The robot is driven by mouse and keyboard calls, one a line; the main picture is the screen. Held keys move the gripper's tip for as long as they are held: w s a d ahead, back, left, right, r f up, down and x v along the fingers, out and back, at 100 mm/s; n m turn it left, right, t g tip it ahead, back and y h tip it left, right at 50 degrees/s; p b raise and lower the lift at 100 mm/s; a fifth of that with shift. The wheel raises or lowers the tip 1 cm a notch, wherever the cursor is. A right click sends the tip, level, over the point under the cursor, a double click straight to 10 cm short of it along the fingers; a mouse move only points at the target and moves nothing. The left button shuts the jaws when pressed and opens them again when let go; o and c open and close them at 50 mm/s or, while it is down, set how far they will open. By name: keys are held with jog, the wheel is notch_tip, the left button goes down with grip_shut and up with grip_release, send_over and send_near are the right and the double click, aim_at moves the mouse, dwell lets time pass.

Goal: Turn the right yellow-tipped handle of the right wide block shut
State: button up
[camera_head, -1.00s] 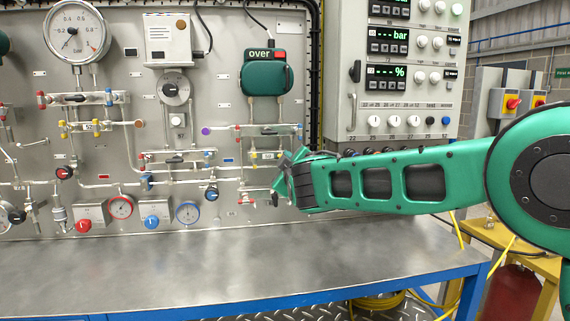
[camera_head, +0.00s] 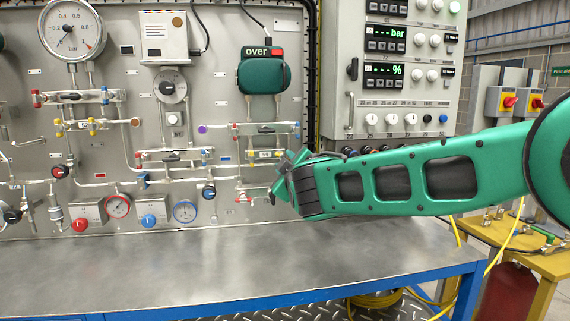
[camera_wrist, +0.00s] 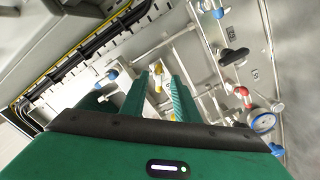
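The right wide block (camera_head: 265,154) sits on the gauge panel below the green "over" box, with a yellow-tipped handle near each end. Its right yellow-tipped handle (camera_head: 279,154) is just above my gripper (camera_head: 278,186) in the head view. In the wrist view, a yellow tip (camera_wrist: 158,72), apparently that handle, shows between the fingertips of my gripper (camera_wrist: 160,76). The fingers are apart with nothing clamped between them. I cannot tell whether they touch the handle. Another yellow tip (camera_wrist: 172,117) shows lower between the fingers.
A block (camera_head: 265,129) with a blue-tipped handle lies just above. A black-handled valve (camera_wrist: 234,57) and a dial gauge (camera_wrist: 263,122) are right of the fingers in the wrist view. The grey bench (camera_head: 200,265) below is clear. A control cabinet (camera_head: 400,90) stands right.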

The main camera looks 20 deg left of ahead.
jog(key=v, duration=0.6)
jog(key=shift+s+d, duration=0.25)
jog(key=shift+s, duration=0.05)
